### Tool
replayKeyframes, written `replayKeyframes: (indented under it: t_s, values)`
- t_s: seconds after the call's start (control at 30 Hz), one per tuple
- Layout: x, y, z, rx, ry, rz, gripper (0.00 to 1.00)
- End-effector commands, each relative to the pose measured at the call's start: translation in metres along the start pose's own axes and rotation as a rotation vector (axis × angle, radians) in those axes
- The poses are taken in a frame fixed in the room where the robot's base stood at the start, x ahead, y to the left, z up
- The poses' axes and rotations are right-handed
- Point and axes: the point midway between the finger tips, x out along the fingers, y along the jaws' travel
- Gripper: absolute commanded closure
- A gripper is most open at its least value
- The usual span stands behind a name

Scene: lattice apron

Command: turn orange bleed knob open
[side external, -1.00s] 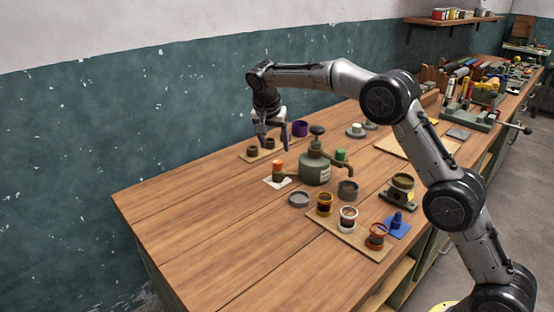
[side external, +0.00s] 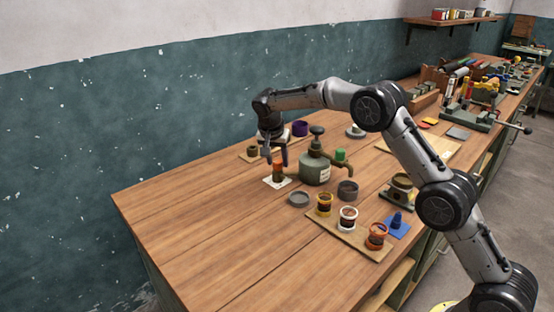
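The orange bleed knob (side external: 277,164) sits on top of a short upright fitting at the left of the grey-green pot (side external: 315,172). A white pad (side external: 277,182) lies under the fitting. My gripper (side external: 276,163) points down over the knob, with one finger on the left and one on the right of it. The fingers look spread around the knob. Whether they touch it is too small to tell. The pot also has a dark top knob (side external: 317,130) and a green knob (side external: 340,155) on its right side.
A wooden board (side external: 350,236) holds several jars. A purple cup (side external: 300,128) stands behind. The left of the bench is clear.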

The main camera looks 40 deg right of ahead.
Motion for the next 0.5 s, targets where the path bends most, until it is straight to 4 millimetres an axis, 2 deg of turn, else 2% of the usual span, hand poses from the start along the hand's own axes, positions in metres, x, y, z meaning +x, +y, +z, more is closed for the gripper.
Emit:
replayKeyframes:
  t_s: [0.03,0.23,0.5]
  values:
    - [-0.0002,-0.0001,0.0000,0.000,0.000,0.000,0.63]
    - [-0.0004,0.0000,0.0000,0.000,0.000,0.000,0.99]
    - [-0.0008,0.0007,-0.0007,-0.041,0.000,-0.018,1.00]
